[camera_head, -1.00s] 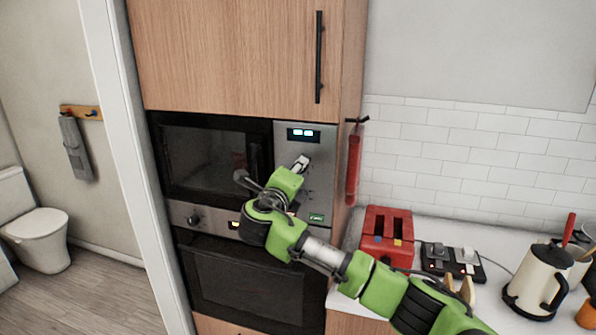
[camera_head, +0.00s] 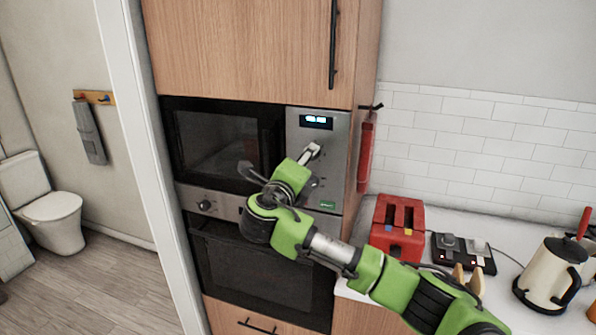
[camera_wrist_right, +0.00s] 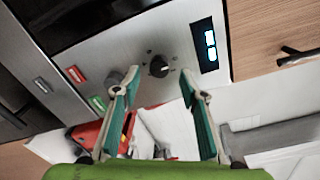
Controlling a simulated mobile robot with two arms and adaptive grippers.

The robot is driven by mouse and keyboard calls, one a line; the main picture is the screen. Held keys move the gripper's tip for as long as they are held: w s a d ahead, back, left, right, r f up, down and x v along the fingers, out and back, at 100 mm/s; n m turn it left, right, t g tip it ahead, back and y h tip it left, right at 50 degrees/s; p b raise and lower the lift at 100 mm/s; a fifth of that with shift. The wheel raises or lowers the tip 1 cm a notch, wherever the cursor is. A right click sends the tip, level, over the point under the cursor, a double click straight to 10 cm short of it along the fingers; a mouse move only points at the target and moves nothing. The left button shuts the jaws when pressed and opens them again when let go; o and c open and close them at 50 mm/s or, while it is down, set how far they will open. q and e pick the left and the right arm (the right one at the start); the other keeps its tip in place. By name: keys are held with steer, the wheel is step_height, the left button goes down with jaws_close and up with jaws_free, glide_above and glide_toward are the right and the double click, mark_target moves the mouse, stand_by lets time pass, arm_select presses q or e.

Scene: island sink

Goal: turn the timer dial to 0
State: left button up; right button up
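The microwave (camera_head: 215,145) is built into a wood cabinet; its steel control panel (camera_head: 334,140) has a lit display (camera_head: 316,122). In the right wrist view, a black dial (camera_wrist_right: 158,66) with small marks around it sits beside the display (camera_wrist_right: 207,45). A second, greyish dial (camera_wrist_right: 115,78) is partly behind one finger. Which dial is the timer is not readable. My right gripper (camera_wrist_right: 158,74) is open and empty, its two fingertips on either side of the black dial in the picture; contact cannot be told. In the head view my right gripper (camera_head: 308,156) is at the panel. My left gripper is not in view.
Red (camera_wrist_right: 75,74) and green (camera_wrist_right: 97,103) buttons are on the panel. An oven (camera_head: 260,265) with a knob (camera_head: 205,205) is below. A red fire extinguisher (camera_head: 366,155) hangs right of the cabinet. A red toaster (camera_head: 397,228) and a cream kettle (camera_head: 548,275) stand on the counter.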

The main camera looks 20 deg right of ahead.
steer(key=v, duration=0.8)
